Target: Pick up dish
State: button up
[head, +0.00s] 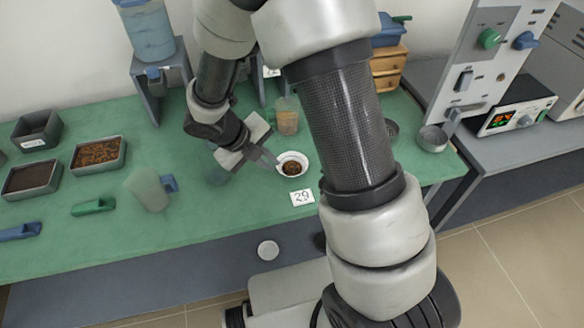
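A small white dish (281,158) with brown grainy material in it sits on the green bench top, behind a card marked 29 (302,198). My gripper (268,160) is low over the bench, just left of the dish. Its light fingertips reach the dish's left rim; I cannot tell whether they touch or grip it. The finger gap is too small and angled to read. My arm crosses the middle of the view and hides part of the bench.
Trays of brown material (97,153) and dark material (31,178) stand at left, near a green scoop (93,206) and a translucent jug (148,188). A metal pan (432,139) is at right, near a furnace controller (514,116). A pale round object (268,250) lies below the bench edge.

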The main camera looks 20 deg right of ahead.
jog(key=x, duration=0.1)
jog(key=b+x, duration=0.1)
jog(key=x, duration=0.2)
jog(key=shift+s+f, duration=0.1)
jog(key=shift+s, duration=0.2)
jog(key=shift+w+d+f, duration=0.1)
jog(key=shift+d+f, duration=0.1)
grip_shut()
notch_tip(320, 180, up, 10)
jog(key=p, duration=0.3)
jog(key=b, duration=0.4)
send_over(278, 178)
jog(key=shift+f, duration=3.5)
